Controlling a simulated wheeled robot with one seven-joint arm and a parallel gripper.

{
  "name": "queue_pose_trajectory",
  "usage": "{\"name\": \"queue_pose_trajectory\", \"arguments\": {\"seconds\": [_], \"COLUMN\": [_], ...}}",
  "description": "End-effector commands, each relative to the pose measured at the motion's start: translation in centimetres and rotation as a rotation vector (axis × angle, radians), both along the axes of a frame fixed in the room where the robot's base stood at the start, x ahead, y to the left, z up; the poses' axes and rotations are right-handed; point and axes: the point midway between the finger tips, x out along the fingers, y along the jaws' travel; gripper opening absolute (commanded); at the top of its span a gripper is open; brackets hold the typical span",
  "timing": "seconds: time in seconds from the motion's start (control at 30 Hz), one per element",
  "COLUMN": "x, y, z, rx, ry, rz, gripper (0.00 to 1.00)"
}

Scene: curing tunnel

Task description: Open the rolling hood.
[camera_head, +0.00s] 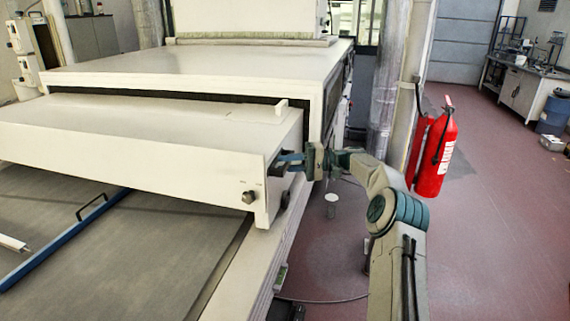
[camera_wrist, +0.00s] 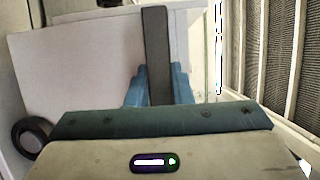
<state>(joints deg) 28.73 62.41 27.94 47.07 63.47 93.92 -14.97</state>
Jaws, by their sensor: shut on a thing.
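The rolling hood (camera_head: 130,140) is a long cream-white cover at the left of the head view, standing out in front of a larger white housing. A dark handle bar (camera_wrist: 156,50) shows upright in the wrist view, in front of the hood's white side panel (camera_wrist: 75,70). My gripper (camera_head: 290,160) reaches the hood's right end from the right. Its blue fingers (camera_wrist: 158,88) are on both sides of the handle bar and shut on it. In the head view the fingers partly hide the handle. A dark wheel (camera_wrist: 32,136) shows below the hood's side.
The white tunnel housing (camera_head: 200,65) stands behind the hood. A grey bed (camera_head: 110,255) with a blue bar (camera_head: 65,240) lies in front. A red fire extinguisher (camera_head: 436,150) stands to the right of my arm. Open red floor (camera_head: 490,230) lies at the right.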

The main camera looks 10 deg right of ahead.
Motion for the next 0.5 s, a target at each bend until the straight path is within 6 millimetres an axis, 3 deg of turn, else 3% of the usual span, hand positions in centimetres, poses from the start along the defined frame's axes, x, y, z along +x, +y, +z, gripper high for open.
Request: {"name": "queue_pose_trajectory", "arguments": {"seconds": [0.27, 0.3, 0.33, 0.5], "x": [-0.06, -0.06, -0.05, -0.03], "y": [-0.13, -0.14, -0.15, -0.19], "z": [-0.2, -0.2, -0.19, -0.1], "rx": [-0.002, -0.002, -0.001, 0.0], "ry": [0.002, 0.002, 0.002, 0.001], "rz": [0.001, 0.001, 0.0, -0.002], "gripper": [0.0, 0.31, 0.39, 0.42]}}
